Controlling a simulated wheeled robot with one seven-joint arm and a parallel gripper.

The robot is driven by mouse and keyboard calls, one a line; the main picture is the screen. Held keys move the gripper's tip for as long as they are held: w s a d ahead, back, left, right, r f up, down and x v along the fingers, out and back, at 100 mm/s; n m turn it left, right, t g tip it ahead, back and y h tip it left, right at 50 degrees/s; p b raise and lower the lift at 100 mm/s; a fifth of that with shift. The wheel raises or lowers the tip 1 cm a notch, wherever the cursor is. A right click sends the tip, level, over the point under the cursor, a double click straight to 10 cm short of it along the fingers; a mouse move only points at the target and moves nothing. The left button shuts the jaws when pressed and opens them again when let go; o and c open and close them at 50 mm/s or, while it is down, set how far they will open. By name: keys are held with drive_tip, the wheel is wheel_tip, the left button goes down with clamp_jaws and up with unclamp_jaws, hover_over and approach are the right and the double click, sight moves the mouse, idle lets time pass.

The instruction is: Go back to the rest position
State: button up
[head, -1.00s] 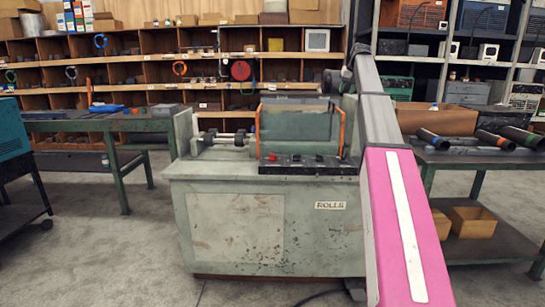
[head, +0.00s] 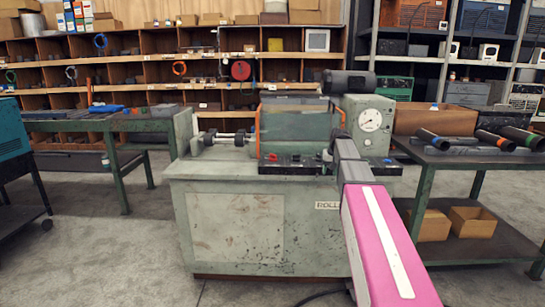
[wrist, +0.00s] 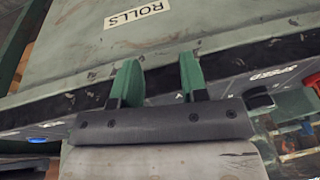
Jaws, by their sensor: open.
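My gripper shows in the wrist view (wrist: 158,75) with its two green fingers apart and nothing between them. It is over the front edge of the grey-green ROLLS machine (head: 235,235), near the control panel (wrist: 235,68). The ROLLS label (wrist: 140,14) is beyond the fingertips in the wrist view. In the head view my pink and grey arm reaches up to the machine's right front. The gripper's fingers cannot be made out there.
A gauge housing (head: 368,122) and dark cylinder (head: 349,82) top the machine's right side. A shaft with dark discs (head: 222,138) is at its left. A green-legged bench (head: 75,125) stands left.

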drive_tip(key=s+a+f+g, duration=0.1)
drive_tip(key=s+a+f, duration=0.2)
drive_tip(key=s+f, duration=1)
drive_tip(key=s+a+f+g+h, duration=0.1)
drive_tip(key=s+a+f, duration=0.3)
drive_tip(key=s+f, duration=0.9)
drive_tip(key=s, duration=0.6)
drive_tip(key=shift+n, duration=0.4)
